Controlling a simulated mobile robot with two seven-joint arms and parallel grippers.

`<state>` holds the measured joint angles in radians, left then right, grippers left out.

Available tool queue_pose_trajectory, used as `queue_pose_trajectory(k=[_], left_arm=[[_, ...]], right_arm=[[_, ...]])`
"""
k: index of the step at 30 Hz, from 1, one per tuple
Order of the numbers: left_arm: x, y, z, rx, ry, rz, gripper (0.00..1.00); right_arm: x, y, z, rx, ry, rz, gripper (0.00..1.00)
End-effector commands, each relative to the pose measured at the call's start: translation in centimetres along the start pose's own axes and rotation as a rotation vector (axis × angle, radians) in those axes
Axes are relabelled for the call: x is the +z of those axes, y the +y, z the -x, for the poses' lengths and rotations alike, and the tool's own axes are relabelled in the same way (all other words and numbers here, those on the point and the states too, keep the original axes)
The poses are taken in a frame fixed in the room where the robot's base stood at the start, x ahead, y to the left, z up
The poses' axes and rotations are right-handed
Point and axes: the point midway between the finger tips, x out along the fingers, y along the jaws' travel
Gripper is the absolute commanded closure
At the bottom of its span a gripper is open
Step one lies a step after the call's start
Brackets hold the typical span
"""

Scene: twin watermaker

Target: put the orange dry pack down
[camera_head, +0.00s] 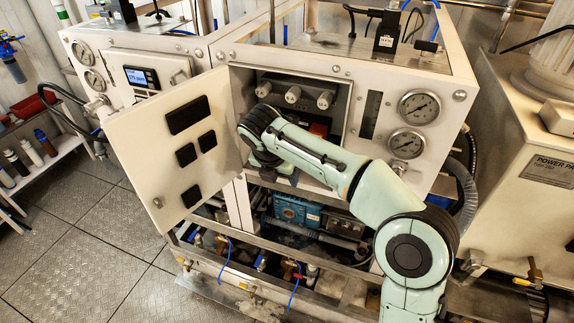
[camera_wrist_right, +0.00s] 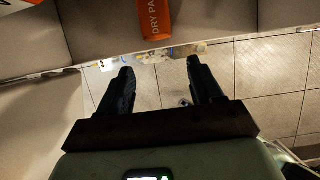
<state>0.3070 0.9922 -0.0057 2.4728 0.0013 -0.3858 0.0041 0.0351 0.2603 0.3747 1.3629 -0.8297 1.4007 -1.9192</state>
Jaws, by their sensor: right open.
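The orange dry pack (camera_wrist_right: 155,18) lies on a grey surface at the top of the right wrist view, with part of its "DRY PA" lettering readable and its far end cut off. A bit of orange (camera_head: 318,129) also shows inside the open cabinet in the head view, partly behind my right arm. My right gripper (camera_wrist_right: 159,67) is open, its two dark fingers apart with nothing between them. The fingertips are short of the pack and do not touch it. My left gripper is not in view.
The cabinet door (camera_head: 165,150) stands open left of my right arm. Two gauges (camera_head: 419,107) are on the panel to the right of the opening. Pipes and a blue pump (camera_head: 297,211) sit below. The tiled floor (camera_head: 90,240) at left is clear.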

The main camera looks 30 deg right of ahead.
Motion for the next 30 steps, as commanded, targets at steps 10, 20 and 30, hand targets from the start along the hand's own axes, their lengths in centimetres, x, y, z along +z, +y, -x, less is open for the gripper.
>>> queue_pose_trajectory(k=[10,20,30], left_arm=[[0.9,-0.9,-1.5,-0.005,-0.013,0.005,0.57],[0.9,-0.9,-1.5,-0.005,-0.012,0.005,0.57],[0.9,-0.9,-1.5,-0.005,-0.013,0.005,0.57]], right_arm=[[-5.2,0.0,2.1,0.001,-0.001,0.001,0.35],[-7.5,1.2,-1.4,0.005,0.063,-0.06,0.35],[-28.1,0.9,-25.2,-0.187,0.612,-0.952,0.35]])
